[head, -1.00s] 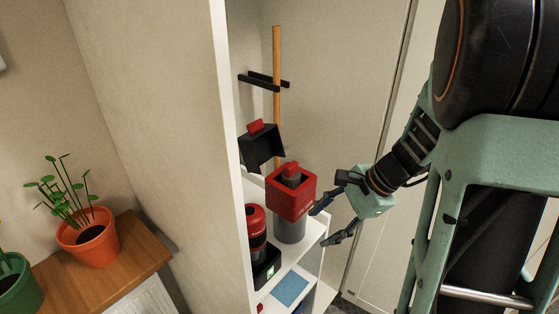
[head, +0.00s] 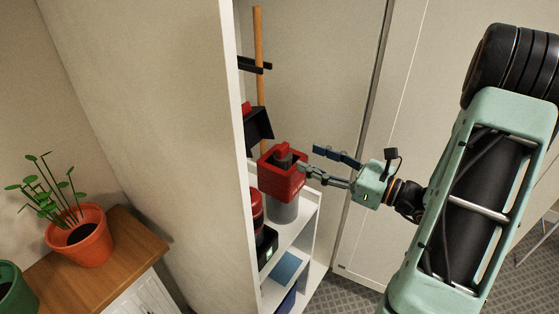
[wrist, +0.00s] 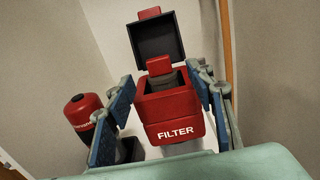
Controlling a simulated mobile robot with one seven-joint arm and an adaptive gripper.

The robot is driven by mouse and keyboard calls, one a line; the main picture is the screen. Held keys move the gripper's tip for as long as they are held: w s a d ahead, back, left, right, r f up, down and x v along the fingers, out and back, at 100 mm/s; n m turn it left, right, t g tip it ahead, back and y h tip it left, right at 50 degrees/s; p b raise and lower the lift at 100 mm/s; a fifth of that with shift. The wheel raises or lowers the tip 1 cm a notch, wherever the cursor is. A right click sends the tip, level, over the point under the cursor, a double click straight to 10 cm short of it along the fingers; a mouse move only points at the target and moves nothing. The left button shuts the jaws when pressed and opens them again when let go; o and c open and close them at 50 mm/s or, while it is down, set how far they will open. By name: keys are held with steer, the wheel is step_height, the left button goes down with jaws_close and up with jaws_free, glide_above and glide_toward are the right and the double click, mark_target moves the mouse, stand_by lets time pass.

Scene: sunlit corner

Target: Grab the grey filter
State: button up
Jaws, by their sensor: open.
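A red square box (head: 284,180) stands on the white shelf unit, with a grey cylinder (head: 283,213) below it. In the wrist view the red box (wrist: 170,104) carries the word FILTER. A dark grey part (wrist: 158,82) with a red knob (wrist: 158,65) sits in its open top. My gripper (head: 311,160) is open at the box's right side in the head view. In the wrist view its fingers lie to the left and right of the box, with the box between them in the picture. I cannot tell whether either finger touches it.
A red and black device (wrist: 84,112) stands left of the box, near the left finger. A tall cream panel (head: 150,110) closes off the left. A blue item (head: 286,266) lies on a lower shelf.

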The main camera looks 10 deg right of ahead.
mark_target(286, 150)
steer(key=x, duration=0.3)
steer(key=p+x, duration=0.1)
steer(key=x, duration=0.2)
steer(key=p+x, duration=0.1)
steer(key=x, duration=0.2)
steer(key=shift+a+f, duration=0.2)
steer(key=shift+f, duration=0.1)
steer(key=shift+c, duration=0.3)
steer(key=c, duration=1.2)
steer(key=shift+r, duration=0.1)
